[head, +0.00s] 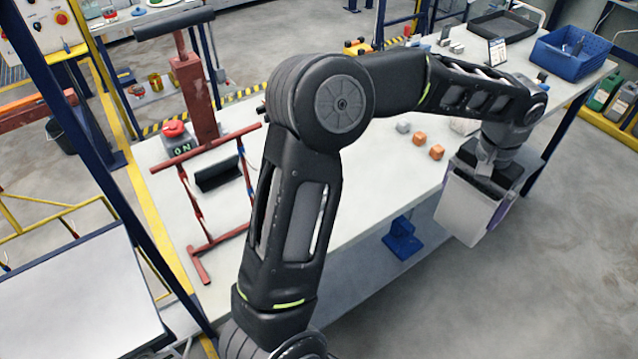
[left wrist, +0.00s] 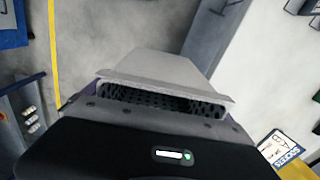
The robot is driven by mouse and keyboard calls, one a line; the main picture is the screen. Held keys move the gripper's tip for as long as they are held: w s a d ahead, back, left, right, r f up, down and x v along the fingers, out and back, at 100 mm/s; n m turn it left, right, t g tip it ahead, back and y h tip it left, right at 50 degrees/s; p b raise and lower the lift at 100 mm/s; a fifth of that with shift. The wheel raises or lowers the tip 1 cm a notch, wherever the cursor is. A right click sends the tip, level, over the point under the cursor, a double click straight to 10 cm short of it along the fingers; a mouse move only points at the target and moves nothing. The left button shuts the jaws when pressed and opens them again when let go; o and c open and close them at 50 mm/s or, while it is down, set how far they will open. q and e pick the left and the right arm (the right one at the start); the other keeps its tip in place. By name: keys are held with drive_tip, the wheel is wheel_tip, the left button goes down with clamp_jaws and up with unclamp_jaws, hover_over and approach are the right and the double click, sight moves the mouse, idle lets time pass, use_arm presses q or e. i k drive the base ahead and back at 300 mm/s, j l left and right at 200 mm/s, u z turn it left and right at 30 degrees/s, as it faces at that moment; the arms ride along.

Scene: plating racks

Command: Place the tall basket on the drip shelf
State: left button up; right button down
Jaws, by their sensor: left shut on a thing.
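My left gripper (head: 490,168) is at the right of the head view, shut on the tall basket (head: 470,208). The basket is a light grey, tall box, hanging upright or slightly tilted beyond the table's front edge, over the floor. In the left wrist view the basket (left wrist: 160,68) shows its grey wall, rim and a dark perforated inside; the fingertips are hidden there. I cannot tell for sure which surface is the drip shelf. A pale flat panel (head: 75,295) lies at the lower left, and a lower shelf (head: 370,270) runs under the table. My right gripper is not in view.
The white table (head: 360,195) carries a red frame (head: 215,205), orange cubes (head: 428,146), a blue bin (head: 570,52) and a black tray (head: 507,26). A blue item (head: 402,238) is below the table edge. Open floor (head: 560,260) lies at the right.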

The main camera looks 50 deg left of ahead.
sight(36, 328)
drive_tip(key=k+j+u, duration=0.1)
drive_tip(key=k, duration=0.4)
drive_tip(key=k+j+u, duration=0.1)
drive_tip(key=k+j, duration=0.25)
drive_tip(key=k, duration=0.15)
drive_tip(key=k+j+u, duration=0.1)
drive_tip(key=k+j, duration=0.2)
drive_tip(key=k, duration=0.2)
drive_tip(key=k+j, duration=0.35)
drive_tip(key=k, duration=0.15)
drive_tip(key=l+u, duration=0.05)
